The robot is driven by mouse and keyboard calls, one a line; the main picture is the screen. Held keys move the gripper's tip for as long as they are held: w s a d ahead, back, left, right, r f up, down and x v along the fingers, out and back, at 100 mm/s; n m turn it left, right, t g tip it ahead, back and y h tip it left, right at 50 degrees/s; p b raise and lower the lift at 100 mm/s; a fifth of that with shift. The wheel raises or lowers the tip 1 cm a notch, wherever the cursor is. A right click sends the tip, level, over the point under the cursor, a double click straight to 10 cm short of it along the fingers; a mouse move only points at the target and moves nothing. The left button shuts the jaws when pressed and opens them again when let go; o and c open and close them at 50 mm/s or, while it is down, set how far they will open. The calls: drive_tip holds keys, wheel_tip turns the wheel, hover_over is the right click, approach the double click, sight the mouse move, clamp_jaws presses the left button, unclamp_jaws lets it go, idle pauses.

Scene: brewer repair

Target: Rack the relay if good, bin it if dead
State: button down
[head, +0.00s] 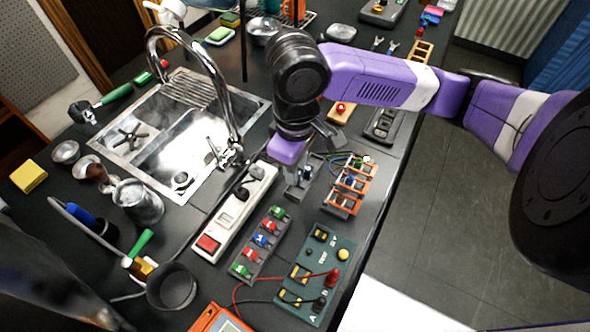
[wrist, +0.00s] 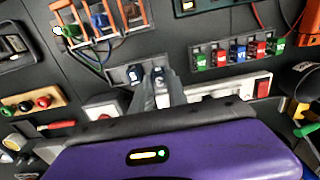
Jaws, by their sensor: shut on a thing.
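My gripper (wrist: 165,88) points down at a small grey holder (head: 309,165) in the middle of the bench. Its fingers are shut on a small dark block, seemingly the relay (wrist: 158,73), mostly hidden between the fingertips. The block is at the holder; I cannot tell whether it is seated or just lifted. Beside it in the wrist view, another dark piece with a pale mark (wrist: 135,73) sits in the holder. A green test board (head: 343,270) with a red and a black lead lies near the front edge. I cannot make out a labelled dead bin.
A strip of several coloured blocks (head: 262,240) lies left of the test board. Orange frames with wires (head: 350,185) stand right of my gripper. A white power strip (head: 237,210) lies to the left, before the sink (head: 170,150). A black cup (head: 171,286) stands front left.

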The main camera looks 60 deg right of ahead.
drive_tip(key=shift+f+b, duration=1.8)
drive_tip(key=shift+b, duration=1.15)
drive_tip(key=shift+r+p, duration=0.3)
drive_tip(key=shift+p, duration=0.05)
drive_tip(key=shift+f+p, duration=0.1)
drive_tip(key=shift+p, duration=1.65)
drive_tip(key=shift+f+p, duration=0.65)
drive_tip(key=shift+p, duration=1.05)
drive_tip(key=shift+p, duration=0.9)
idle(0.3)
